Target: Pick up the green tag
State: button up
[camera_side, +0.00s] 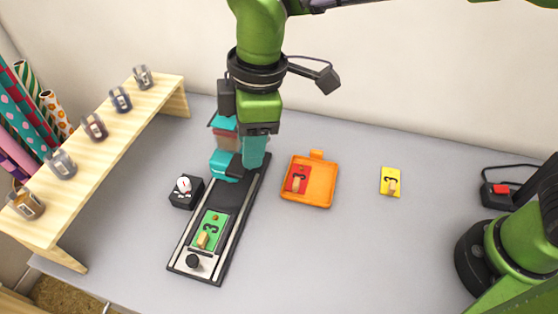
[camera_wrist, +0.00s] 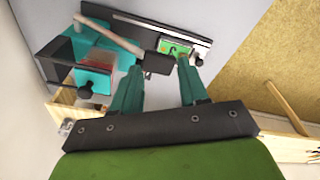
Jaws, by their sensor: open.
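The green tag (camera_side: 209,230), marked with a dark 3 and bearing a small wooden peg, lies in the near part of a long black track (camera_side: 229,250). It also shows in the wrist view (camera_wrist: 168,46), partly hidden by one finger. My gripper (camera_side: 254,162), with teal fingers, is above the far end of the track, apart from the tag. In the wrist view my gripper (camera_wrist: 157,72) has its fingers spread with nothing between them.
A teal press (camera_side: 224,164) with a lever stands at the track's far end, close to my gripper. A small black dial box (camera_side: 185,192) is left of the track. An orange tray (camera_side: 318,190) holds a red tag (camera_side: 297,178). A yellow tag (camera_side: 390,182) lies right. A wooden shelf (camera_side: 97,155) holds several jars.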

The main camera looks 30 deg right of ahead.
jog(key=s+a+f+n+h, duration=0.15)
jog(key=a+f+n, duration=0.25)
jog(key=a+n, duration=0.55)
jog(key=n, duration=0.3)
send_over(203, 234)
jog(key=shift+g, duration=0.4)
jog(key=f, duration=0.8)
jog(key=shift+s+d, duration=0.2)
jog(key=shift+s, duration=0.1)
jog(key=shift+w+a+f, duration=0.1)
jog(key=shift+w+f, duration=0.1)
jog(key=shift+f, duration=1.25)
jog(key=shift+w+a+f, duration=0.1)
jog(key=shift+w+f, duration=0.05)
jog(key=shift+f, duration=1.25)
grip_shut()
